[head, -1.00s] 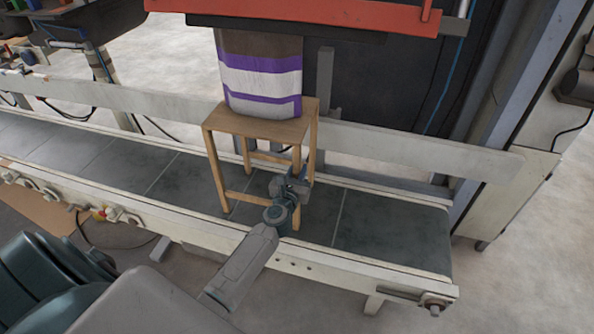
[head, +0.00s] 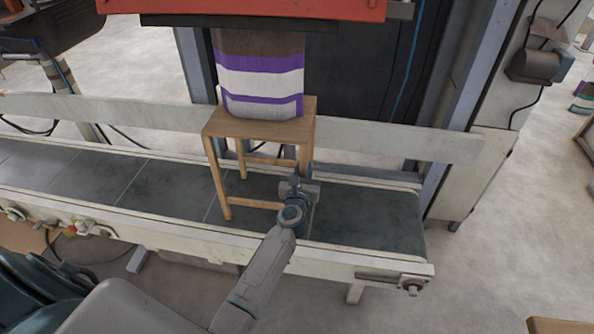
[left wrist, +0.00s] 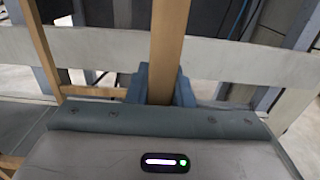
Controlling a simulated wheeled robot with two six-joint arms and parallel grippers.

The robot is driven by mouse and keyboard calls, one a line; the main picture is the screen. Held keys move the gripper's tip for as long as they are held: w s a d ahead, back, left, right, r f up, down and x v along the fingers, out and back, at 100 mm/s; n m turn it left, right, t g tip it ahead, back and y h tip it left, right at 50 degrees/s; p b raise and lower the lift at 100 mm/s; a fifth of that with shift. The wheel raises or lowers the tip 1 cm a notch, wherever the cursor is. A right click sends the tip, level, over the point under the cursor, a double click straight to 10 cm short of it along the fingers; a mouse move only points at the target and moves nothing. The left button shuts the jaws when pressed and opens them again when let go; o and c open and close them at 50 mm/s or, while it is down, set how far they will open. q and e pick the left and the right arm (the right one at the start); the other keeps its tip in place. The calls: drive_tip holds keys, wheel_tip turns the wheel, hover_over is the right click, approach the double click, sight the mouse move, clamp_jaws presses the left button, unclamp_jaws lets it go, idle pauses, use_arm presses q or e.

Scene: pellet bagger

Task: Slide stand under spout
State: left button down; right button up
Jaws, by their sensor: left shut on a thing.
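The wooden stand (head: 226,124) is a small four-legged table standing upright on the conveyor belt. A bag with white and purple bands (head: 262,80) hangs from under the red machine head and its bottom is at the stand's top; I cannot tell how firmly it rests there. The spout itself is hidden behind the bag and the dark plate. My left gripper (head: 302,178) is shut on the stand's near right leg, which shows upright between the fingers in the left wrist view (left wrist: 168,50). My right gripper is not in view.
The grey conveyor belt (head: 110,184) runs left to right, with a white rail (head: 400,140) behind it and a pale frame in front. The red machine head (head: 260,8) overhangs the stand. A grey cabinet (head: 470,178) stands at the right. Belt is clear on both sides.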

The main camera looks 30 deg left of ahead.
use_arm(q)
drive_tip(key=shift+w+d, duration=0.15)
drive_tip(key=shift+d, duration=0.3)
drive_tip(key=c, duration=1.2)
unclamp_jaws()
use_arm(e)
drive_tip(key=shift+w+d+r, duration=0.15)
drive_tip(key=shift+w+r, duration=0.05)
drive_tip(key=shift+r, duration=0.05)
use_arm(q)
drive_tip(key=v, duration=1.1)
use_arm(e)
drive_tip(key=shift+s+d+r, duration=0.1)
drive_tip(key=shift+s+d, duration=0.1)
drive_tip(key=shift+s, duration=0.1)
use_arm(q)
drive_tip(key=shift+w, duration=0.15)
drive_tip(key=shift+f, duration=0.1)
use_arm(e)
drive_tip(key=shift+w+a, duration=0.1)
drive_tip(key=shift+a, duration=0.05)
